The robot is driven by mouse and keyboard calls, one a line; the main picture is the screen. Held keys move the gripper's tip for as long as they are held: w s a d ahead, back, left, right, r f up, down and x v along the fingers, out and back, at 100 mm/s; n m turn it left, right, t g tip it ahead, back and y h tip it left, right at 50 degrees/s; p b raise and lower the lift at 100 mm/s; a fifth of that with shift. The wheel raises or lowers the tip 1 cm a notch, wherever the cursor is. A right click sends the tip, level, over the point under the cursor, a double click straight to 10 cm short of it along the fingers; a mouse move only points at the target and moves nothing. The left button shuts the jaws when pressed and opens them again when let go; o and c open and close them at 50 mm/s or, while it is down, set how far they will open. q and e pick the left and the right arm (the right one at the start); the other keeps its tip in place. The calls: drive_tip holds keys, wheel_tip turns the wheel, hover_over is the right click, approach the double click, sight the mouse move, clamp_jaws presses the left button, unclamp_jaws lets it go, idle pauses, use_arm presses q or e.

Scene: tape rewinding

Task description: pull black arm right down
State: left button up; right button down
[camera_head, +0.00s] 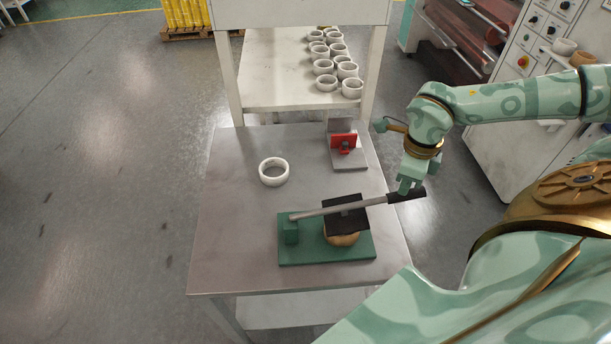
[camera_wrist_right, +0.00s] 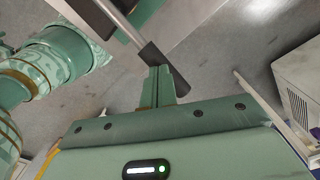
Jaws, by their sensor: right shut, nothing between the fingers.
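The lever arm has a black grip (camera_head: 407,195) and a grey metal bar (camera_head: 338,207). It is hinged on a green block at the left of the green base plate (camera_head: 329,254) and slopes up slightly to the right. A black plate (camera_head: 346,216) and a tan round piece (camera_head: 343,240) sit under the bar. My right gripper (camera_head: 404,188) is shut and empty, at the black grip from above. In the right wrist view, its fingers (camera_wrist_right: 158,85) are together beside the black grip (camera_wrist_right: 164,68). Whether they touch it I cannot tell. My left gripper is not in view.
A white ring (camera_head: 273,172) lies on the metal table (camera_head: 225,215). A red device on a grey plate (camera_head: 347,163) stands at the back right. A control cabinet (camera_head: 503,110) stands to the right.

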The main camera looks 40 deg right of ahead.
drive_tip(key=shift+s+d+f+b, duration=0.2)
drive_tip(key=shift+f+b, duration=0.35)
drive_tip(key=shift+f, duration=0.4)
drive_tip(key=shift+s+d+f+b, duration=0.1)
drive_tip(key=shift+d+f+b, duration=0.2)
drive_tip(key=shift+f+b, duration=0.45)
drive_tip(key=shift+f, duration=0.2)
drive_tip(key=shift+f, duration=0.4)
drive_tip(key=shift+r, duration=0.1)
